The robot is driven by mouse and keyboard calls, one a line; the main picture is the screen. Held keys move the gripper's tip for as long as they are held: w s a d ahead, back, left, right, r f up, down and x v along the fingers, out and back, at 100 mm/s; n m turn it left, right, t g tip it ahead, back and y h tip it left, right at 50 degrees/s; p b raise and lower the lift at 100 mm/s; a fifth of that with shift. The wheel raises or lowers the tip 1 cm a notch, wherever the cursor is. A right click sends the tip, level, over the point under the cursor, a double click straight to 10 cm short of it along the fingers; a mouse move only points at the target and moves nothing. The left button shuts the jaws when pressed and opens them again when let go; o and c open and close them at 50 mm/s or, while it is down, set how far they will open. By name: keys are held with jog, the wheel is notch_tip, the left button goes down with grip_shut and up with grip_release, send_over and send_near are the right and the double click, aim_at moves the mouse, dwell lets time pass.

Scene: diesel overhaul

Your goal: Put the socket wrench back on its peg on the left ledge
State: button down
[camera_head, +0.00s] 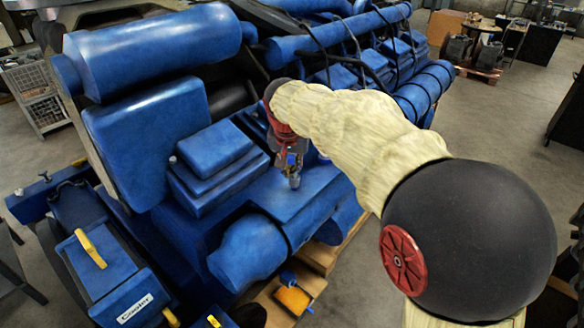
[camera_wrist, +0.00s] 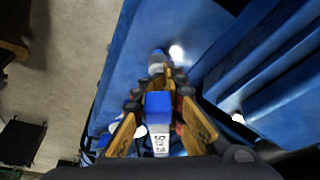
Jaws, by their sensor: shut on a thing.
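My gripper (camera_head: 292,160) is at the end of the arm, above a flat blue ledge (camera_head: 265,190) on the engine's near side. It is shut on a small grey metal piece (camera_head: 294,181), taken to be the socket wrench, which points down from the fingers. In the wrist view, the fingertips of my gripper (camera_wrist: 157,78) close together, and the grey wrench end (camera_wrist: 157,60) sticks out beyond them over blue surface. The wrench's handle is mostly hidden by the fingers. I cannot tell whether the wrench touches the ledge. I cannot make out the peg for certain.
Stepped blue blocks (camera_head: 212,160) rise left of my gripper. A blue rounded cylinder (camera_head: 248,250) lies below it. Dark pipes and hoses (camera_head: 330,50) run behind the arm.

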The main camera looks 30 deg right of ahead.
jog(key=shift+f, duration=0.1)
jog(key=shift+f+b, duration=0.75)
jog(key=shift+f, duration=0.15)
jog(key=c, duration=1.7)
grip_release()
jog(key=shift+c, duration=0.2)
jog(key=shift+o, duration=1.3)
jog(key=o, duration=0.3)
jog(key=shift+r+p, duration=2.5)
jog(key=shift+r, duration=2)
